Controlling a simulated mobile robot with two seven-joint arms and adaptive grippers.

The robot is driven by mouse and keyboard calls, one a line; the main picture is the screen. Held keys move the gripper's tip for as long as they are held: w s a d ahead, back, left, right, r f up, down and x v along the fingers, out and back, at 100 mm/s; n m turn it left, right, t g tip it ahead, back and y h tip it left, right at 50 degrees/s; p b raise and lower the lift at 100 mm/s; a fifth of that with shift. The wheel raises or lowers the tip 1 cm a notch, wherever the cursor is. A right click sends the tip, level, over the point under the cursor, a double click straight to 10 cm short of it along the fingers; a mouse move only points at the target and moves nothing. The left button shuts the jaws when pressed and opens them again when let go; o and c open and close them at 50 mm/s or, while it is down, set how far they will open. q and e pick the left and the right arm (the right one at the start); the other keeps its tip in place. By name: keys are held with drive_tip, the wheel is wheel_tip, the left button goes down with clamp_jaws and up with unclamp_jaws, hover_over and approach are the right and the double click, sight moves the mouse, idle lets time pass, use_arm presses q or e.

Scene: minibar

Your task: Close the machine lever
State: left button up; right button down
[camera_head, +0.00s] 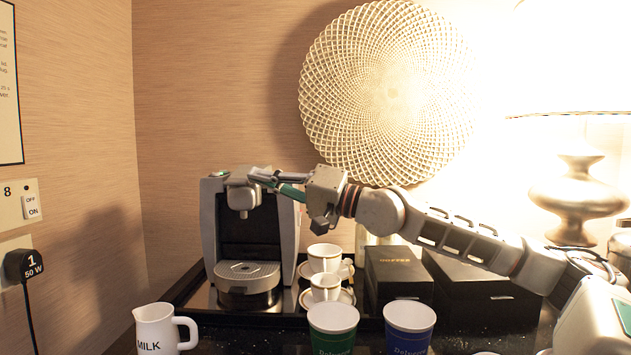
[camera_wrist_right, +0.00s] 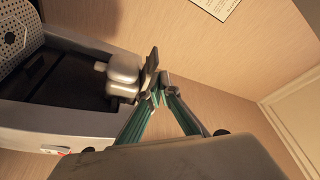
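The grey coffee machine (camera_head: 208,235) stands on a dark tray at the left of the counter. Its silver brewing head (camera_head: 242,197) is at the top front; it also shows in the wrist view (camera_wrist_right: 123,75). A dark flat piece that looks like the lever (camera_wrist_right: 149,68) sits at the end of this head. My right gripper (camera_head: 262,178) reaches in from the right at the height of the head. In the wrist view its green-lined fingers (camera_wrist_right: 160,92) meet at the tips, right beside the dark piece; whether they touch it is unclear. My left gripper is out of view.
A milk jug (camera_head: 155,330), a green cup (camera_head: 333,330) and a blue cup (camera_head: 409,328) are in front. Black boxes (camera_head: 398,272) stand under my right arm. A lamp (camera_head: 578,195) is at the right.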

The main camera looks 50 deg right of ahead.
drive_tip(key=r+v, duration=0.3)
drive_tip(key=v, duration=1.1)
drive_tip(key=shift+s+d+f, duration=0.25)
drive_tip(key=shift+s+d, duration=0.05)
drive_tip(key=shift+s, duration=0.15)
